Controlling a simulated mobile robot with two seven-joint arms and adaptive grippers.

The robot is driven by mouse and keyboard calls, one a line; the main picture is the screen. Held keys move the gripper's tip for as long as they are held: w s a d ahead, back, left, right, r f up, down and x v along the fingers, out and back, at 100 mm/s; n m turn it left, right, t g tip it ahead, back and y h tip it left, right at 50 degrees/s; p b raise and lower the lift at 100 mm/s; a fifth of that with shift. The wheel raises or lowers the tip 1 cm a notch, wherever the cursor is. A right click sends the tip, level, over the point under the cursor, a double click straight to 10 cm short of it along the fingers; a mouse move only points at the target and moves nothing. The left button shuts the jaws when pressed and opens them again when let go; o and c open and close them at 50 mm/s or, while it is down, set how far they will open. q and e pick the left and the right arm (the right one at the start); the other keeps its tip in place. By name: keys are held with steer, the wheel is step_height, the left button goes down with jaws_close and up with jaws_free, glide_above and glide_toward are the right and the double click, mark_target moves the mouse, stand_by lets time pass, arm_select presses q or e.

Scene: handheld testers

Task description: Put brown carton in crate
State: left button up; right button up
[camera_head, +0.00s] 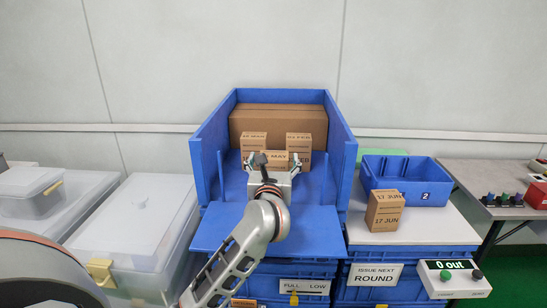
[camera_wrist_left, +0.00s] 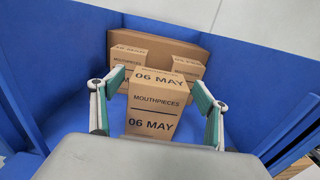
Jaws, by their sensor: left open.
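Brown cartons stand inside a blue open-front bin. The front one (camera_head: 276,155) reads 06 MAY and MOUTHPIECES in the left wrist view (camera_wrist_left: 157,103). Two more, one at the left (camera_head: 253,140) and one at the right (camera_head: 299,143), stand behind it. My right gripper is not in view.
The blue bin's side walls (camera_head: 206,163) flank my left gripper closely. A large brown box (camera_head: 280,116) fills the bin's back. Clear lidded boxes (camera_head: 138,220) stand at the left. A counter (camera_head: 454,284) reads 0 out.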

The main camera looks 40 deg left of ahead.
arm_select(q)
steer(key=v, duration=1)
